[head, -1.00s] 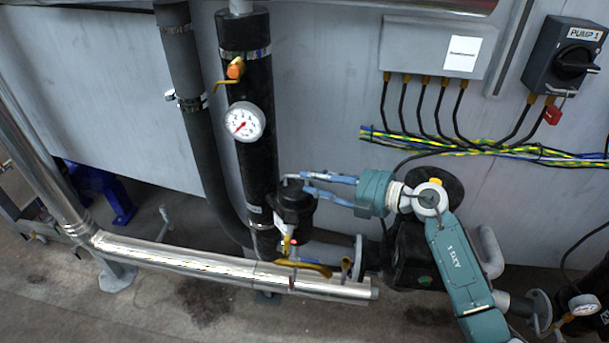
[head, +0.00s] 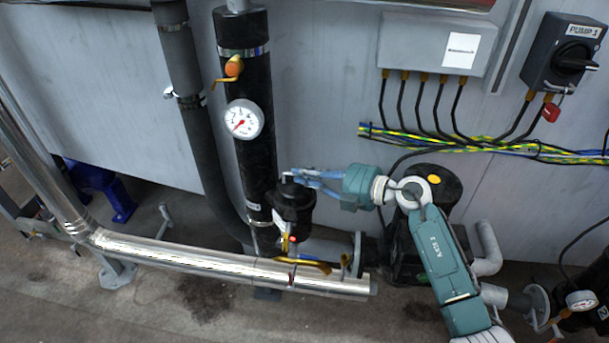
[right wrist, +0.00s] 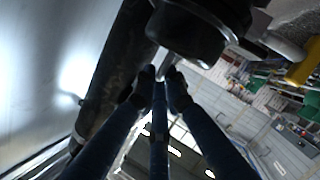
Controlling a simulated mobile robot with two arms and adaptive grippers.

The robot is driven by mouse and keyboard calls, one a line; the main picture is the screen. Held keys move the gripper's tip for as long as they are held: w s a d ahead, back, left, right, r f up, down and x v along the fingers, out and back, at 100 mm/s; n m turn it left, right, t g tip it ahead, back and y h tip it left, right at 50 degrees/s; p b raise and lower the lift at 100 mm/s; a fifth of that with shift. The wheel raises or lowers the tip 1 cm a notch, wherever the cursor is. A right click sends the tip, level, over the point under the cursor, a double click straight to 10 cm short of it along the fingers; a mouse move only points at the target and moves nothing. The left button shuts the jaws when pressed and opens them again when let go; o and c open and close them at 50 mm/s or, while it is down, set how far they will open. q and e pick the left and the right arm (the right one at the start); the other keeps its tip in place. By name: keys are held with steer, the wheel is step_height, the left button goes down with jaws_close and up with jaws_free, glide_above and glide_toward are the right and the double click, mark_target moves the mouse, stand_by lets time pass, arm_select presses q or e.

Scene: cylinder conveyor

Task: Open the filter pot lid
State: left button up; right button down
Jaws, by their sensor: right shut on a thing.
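The filter pot (head: 292,212) is a black upright cylinder beside the thick black pipe, left of centre in the head view. Its black lid (head: 293,189) sits on top, with a small pale metal handle (head: 285,177) at its upper left. My right gripper (head: 289,176) reaches in from the right and is shut on this handle. In the right wrist view its dark fingers (right wrist: 163,82) close around the thin metal handle (right wrist: 170,66) below the dark round lid (right wrist: 188,30). A gap under the lid cannot be made out. My left gripper is not in view.
The black pipe (head: 252,160) carries a dial gauge (head: 242,119) and an orange-handled valve (head: 233,67) above the pot. A shiny horizontal pipe (head: 200,259) runs in front and below. A black motor (head: 412,245) stands behind my right arm. Cables (head: 475,147) run along the wall.

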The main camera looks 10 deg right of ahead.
steer(key=shift+w+r+m+g+p, duration=0.3)
steer(key=shift+r+p, duration=0.25)
steer(key=shift+p, duration=0.95)
steer(key=p, duration=0.1)
steer(key=w+r+m+p, duration=0.1)
steer(key=p, duration=0.1)
steer(key=shift+w+d+g, duration=0.1)
steer(key=shift+d+g, duration=0.15)
steer(key=shift+g, duration=0.05)
steer(key=shift+w+d+r+p, duration=0.1)
steer(key=shift+w+p, duration=0.25)
steer(key=shift+p, duration=0.05)
steer(key=shift+w+d+r, duration=0.15)
steer(key=shift+w+d, duration=0.05)
steer(key=shift+w, duration=0.35)
steer(key=shift+w+d+r, duration=0.15)
steer(key=shift+w, duration=0.4)
steer(key=shift+w+d+r, duration=0.1)
steer(key=shift+w+d, duration=0.05)
steer(key=shift+w, duration=0.5)
